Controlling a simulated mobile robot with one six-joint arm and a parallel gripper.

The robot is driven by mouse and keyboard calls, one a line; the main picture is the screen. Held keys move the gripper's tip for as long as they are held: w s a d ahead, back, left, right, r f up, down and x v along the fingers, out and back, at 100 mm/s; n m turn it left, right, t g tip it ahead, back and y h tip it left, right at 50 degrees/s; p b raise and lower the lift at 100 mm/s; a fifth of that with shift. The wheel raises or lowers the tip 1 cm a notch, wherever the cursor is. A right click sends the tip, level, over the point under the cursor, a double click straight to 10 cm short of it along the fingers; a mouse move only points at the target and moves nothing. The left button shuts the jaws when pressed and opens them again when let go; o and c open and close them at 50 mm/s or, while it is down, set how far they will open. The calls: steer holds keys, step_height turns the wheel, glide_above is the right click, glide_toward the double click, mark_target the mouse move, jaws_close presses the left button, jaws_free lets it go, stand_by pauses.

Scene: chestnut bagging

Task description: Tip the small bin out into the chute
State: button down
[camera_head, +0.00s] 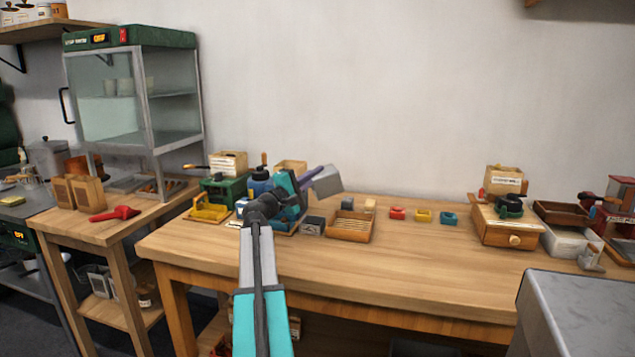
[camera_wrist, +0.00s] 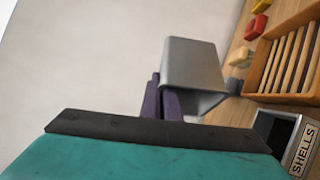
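A small grey metal bin (camera_head: 327,182) is held up above the worktable, tilted, near the wall. My gripper (camera_head: 308,176) is at its left side, with purple fingers shut on it. In the wrist view the bin (camera_wrist: 188,62) is just beyond the fingers (camera_wrist: 160,100). The inside of the bin and any contents are hidden. I cannot tell for certain which thing is the chute.
A slatted wooden tray (camera_head: 351,226) and a dark box (camera_head: 312,226), marked SHELLS in the wrist view (camera_wrist: 300,148), stand below the bin. Red (camera_head: 398,213), yellow (camera_head: 423,216) and teal (camera_head: 449,218) pieces lie to the right. The table front (camera_head: 400,275) is clear.

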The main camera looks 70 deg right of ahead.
mark_target(330, 168)
steer(key=shift+w+a+b, duration=0.1)
steer(key=shift+w+b, duration=0.05)
steer(key=shift+b, duration=0.15)
steer(key=shift+r+p, duration=0.15)
steer(key=shift+p, duration=0.2)
stand_by(0.8)
